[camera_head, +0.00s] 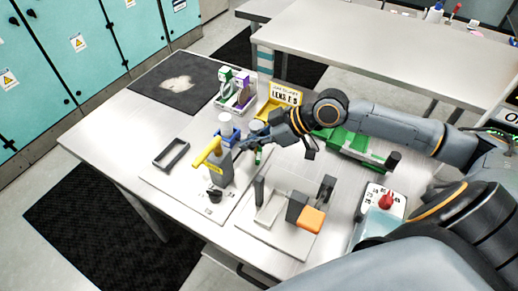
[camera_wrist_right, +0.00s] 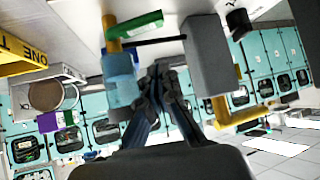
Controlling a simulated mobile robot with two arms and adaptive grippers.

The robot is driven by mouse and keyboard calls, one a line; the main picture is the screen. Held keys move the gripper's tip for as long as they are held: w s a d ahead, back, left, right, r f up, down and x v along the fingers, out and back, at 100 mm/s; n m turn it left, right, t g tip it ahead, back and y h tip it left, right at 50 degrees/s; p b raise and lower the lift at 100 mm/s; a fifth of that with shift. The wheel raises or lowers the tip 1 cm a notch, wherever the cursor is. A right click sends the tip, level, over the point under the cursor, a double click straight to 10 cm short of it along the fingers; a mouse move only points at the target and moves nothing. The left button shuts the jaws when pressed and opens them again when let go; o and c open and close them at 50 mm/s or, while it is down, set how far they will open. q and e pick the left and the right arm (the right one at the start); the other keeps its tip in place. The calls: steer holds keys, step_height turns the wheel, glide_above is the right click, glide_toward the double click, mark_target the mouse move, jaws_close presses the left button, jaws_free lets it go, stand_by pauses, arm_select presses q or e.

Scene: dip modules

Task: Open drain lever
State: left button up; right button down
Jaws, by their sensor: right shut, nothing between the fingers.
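A small green handle (camera_wrist_right: 135,25) on a brass stem shows by the fitting in the right wrist view. I cannot tell which one is the drain lever. My right gripper (camera_head: 241,147) is shut and empty, its tips (camera_wrist_right: 160,72) between the grey block and the blue fitting. Contact with either is unclear. My left gripper is out of view.
A grey frame (camera_head: 171,154) lies left of the block. A plate with an orange block (camera_head: 311,219) is in front. A control box with a red knob (camera_head: 386,201) is at right. A yellow sign (camera_head: 283,97) and a rack of coloured parts (camera_head: 236,92) stand behind.

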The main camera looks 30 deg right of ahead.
mark_target(259, 157)
steer(key=shift+w+a+f, duration=0.3)
steer(key=shift+w+a, duration=0.1)
steer(key=shift+a, duration=0.15)
steer(key=shift+s+d+f+p, duration=0.5)
steer(key=shift+s+d+f, duration=0.1)
steer(key=shift+d+f, duration=0.2)
steer(key=shift+s+d+f, duration=0.4)
steer(key=shift+s+d, duration=0.15)
steer(key=shift+d, duration=0.05)
steer(key=shift+a, duration=0.1)
